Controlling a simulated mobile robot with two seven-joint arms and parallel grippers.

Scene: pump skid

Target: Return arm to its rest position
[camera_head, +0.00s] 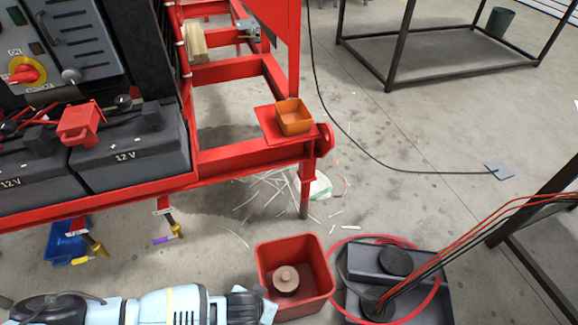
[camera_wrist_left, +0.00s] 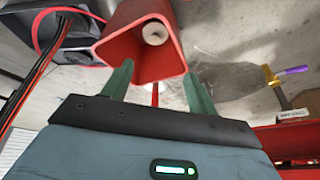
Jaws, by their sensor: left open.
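My left arm (camera_head: 165,304) lies across the bottom left of the head view, its dark wrist end just left of a red bin (camera_head: 320,270). The left gripper (camera_wrist_left: 158,72) shows in the wrist view with its two green fingers apart and nothing held between them. The red bin (camera_wrist_left: 118,45) is beyond the fingertips there. A round beige part (camera_head: 286,279) sits inside the bin and also shows in the wrist view (camera_wrist_left: 155,34). My right gripper is in neither view.
The red skid frame (camera_head: 240,155) carries black batteries (camera_head: 135,150) and an orange tray (camera_head: 294,117). A dark battery-like box (camera_head: 400,284) with red and black cables stands right of the bin. A blue bin (camera_head: 64,245) is under the skid. Open floor lies centre right.

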